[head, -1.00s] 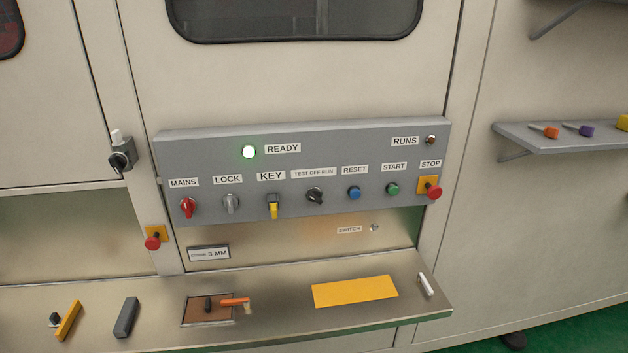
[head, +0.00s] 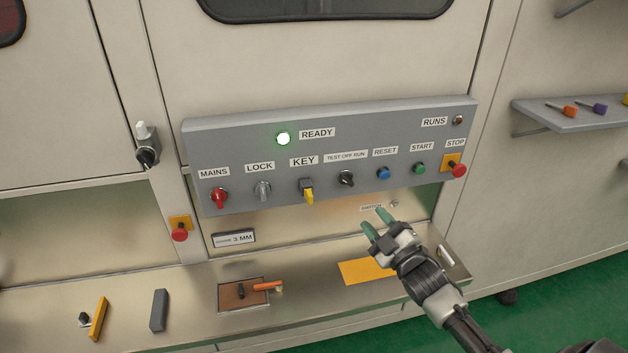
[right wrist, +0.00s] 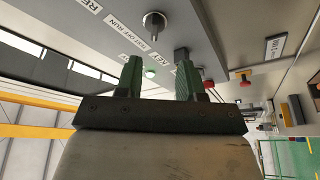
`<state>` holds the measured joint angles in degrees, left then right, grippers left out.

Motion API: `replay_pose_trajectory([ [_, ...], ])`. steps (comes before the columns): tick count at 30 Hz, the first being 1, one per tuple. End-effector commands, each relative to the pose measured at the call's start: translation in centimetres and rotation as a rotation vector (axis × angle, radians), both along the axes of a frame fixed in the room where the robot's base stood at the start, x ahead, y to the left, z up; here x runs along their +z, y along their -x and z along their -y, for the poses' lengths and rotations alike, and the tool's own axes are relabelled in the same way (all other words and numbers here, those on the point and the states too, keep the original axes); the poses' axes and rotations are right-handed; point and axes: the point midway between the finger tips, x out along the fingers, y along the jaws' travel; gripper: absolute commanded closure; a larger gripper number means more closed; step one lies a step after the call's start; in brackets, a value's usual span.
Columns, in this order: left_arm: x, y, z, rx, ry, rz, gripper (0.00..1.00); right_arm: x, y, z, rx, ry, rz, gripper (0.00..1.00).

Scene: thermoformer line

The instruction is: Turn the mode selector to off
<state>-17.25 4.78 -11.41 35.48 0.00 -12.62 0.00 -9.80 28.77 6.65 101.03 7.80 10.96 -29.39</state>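The mode selector (head: 346,179) is a black rotary knob under the TEST OFF RUN label (head: 346,156) on the grey control panel. Which label word its pointer faces is too small to tell. My right gripper (head: 374,220) is open and empty, with green fingers apart, below and slightly right of the selector and not touching it. In the right wrist view, the selector (right wrist: 154,22) stands beyond the fingers (right wrist: 159,77), near the top. My left gripper is not in view.
The yellow key switch (head: 308,192) sits left of the selector, and the blue RESET button (head: 383,173) sits right of it. A red STOP button (head: 459,170) is at the panel's right end. A metal ledge (head: 200,307) with loose items runs below.

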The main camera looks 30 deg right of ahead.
Motion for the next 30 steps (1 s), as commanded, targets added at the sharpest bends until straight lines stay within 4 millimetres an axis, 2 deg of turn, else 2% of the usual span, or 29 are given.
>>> replay_pose_trajectory([
  [1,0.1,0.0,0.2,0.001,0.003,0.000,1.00,0.8,-0.1,0.0,0.003,0.008,0.015,0.62],
  [5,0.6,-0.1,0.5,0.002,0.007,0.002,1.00,1.5,-1.1,-0.2,0.005,0.010,0.025,0.62],
  [15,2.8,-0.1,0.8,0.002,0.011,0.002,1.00,3.1,-7.2,-0.6,0.004,0.009,0.022,0.62],
  [19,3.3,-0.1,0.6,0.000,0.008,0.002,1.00,3.4,-9.0,-0.7,0.004,0.008,0.020,0.62],
  [24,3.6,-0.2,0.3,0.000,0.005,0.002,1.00,3.5,-10.2,-0.8,0.004,0.009,0.020,0.62],
  [30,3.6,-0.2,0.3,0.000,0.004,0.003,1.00,3.4,-10.5,-0.9,0.005,0.009,0.019,0.62],
])
